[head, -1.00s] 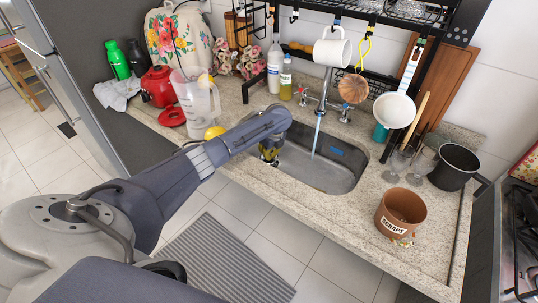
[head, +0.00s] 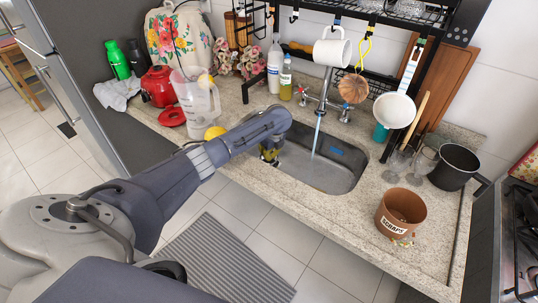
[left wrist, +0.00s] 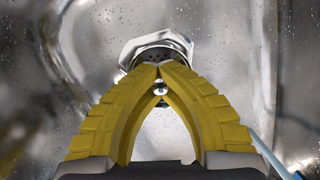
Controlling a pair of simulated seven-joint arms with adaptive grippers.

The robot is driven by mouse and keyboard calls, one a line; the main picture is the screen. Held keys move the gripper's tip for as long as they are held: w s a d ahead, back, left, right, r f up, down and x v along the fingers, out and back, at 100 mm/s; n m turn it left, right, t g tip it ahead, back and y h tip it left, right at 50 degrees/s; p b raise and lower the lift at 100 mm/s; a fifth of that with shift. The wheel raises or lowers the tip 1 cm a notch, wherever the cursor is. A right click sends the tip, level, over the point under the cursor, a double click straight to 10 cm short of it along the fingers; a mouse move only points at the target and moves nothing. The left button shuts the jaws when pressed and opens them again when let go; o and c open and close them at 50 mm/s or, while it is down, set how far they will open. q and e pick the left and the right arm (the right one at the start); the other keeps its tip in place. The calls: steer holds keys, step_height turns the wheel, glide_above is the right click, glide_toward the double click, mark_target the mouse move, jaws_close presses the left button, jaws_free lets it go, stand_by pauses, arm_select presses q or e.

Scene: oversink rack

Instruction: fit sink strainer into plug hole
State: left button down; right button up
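My left gripper (head: 268,156) reaches down into the left end of the steel sink (head: 325,178). In the left wrist view its yellow fingers (left wrist: 159,68) come together at the tips, over the sink strainer (left wrist: 154,55). The strainer is shiny metal with a dark, perforated middle, and the fingers look shut on its small centre part. A bright faceted metal rim surrounds it. I cannot tell whether this rim belongs to the strainer or the plug hole, or whether the strainer is seated. The head view hides the strainer and plug hole behind my arm. My right gripper is out of view.
A tap (head: 321,104) stands behind the sink, with a thin stream falling into it. A blue item (head: 336,151) is at the sink's back wall. A clear jug (head: 196,100) and yellow lemon (head: 214,132) are left; a brown scraps pot (head: 401,211) is right.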

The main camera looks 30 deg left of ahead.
mark_target(273, 161)
arm_select(q)
steer(key=shift+d+x, duration=0.25)
steer(key=shift+x, duration=0.95)
steer(key=c, duration=1.5)
jaws_free()
steer(key=shift+s+f, duration=0.1)
steer(key=v, duration=1.2)
